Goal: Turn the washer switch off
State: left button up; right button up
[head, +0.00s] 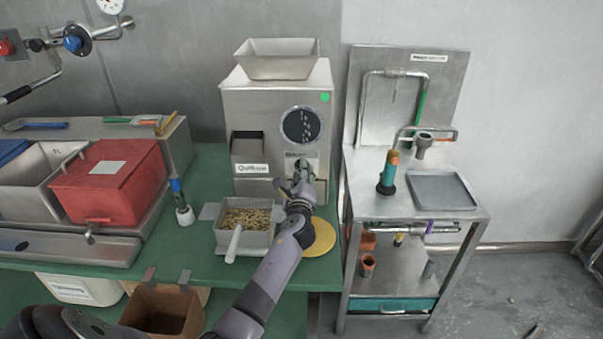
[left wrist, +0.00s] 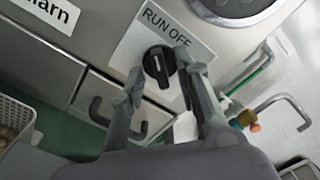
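The switch is a black round knob (left wrist: 159,66) on a light plate marked "RUN OFF" (left wrist: 165,25) in the left wrist view. It is on the front of the steel machine (head: 278,105), below a round dark dial (head: 300,125). My left gripper (left wrist: 157,62) is open, its two fingertips on either side of the knob. I cannot tell whether they touch it. In the head view my left gripper (head: 299,172) is at the machine's lower right front and covers most of the switch. My right gripper is not in view.
A tray of beans (head: 247,217) with a white-handled scoop stands before the machine, beside a yellow disc (head: 320,237). A red bin (head: 108,180) is at left. A steel cart (head: 410,215) with tools stands at right, apart from the green table (head: 210,160).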

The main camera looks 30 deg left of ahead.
pick_arm(q)
jog(key=shift+w+a, duration=0.25)
jog(key=shift+w, duration=0.15)
grip_shut()
dwell(0.4)
